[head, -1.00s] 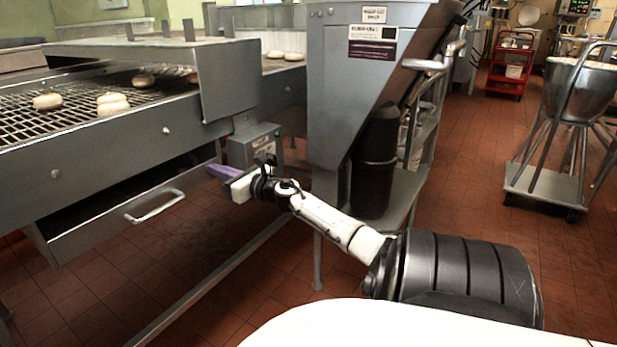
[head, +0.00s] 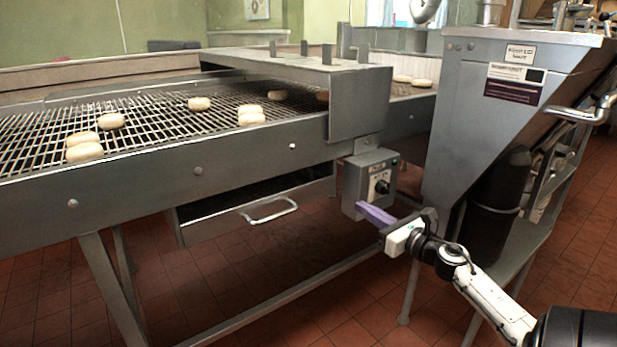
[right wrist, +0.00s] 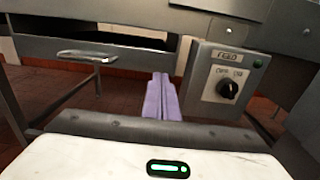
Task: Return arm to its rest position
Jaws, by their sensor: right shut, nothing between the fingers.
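My right gripper (head: 362,208) has purple fingers pressed together with nothing between them. In the head view it is in front of the conveyor, just below the grey control box (head: 369,183). My white and black right arm (head: 490,300) reaches to it from the lower right. In the right wrist view the shut purple fingers (right wrist: 161,97) point forward, left of the control box with its black knob (right wrist: 227,88). I cannot tell whether the fingers touch the box. My left gripper is not in view.
A wire conveyor (head: 160,130) carries several pale dough rounds (head: 112,121). Below it, a drawer with a handle (head: 270,211) stands partly out. A steel hopper (head: 480,110) rises to the right of the control box. The tiled floor (head: 300,320) in front shows legs and a low rail.

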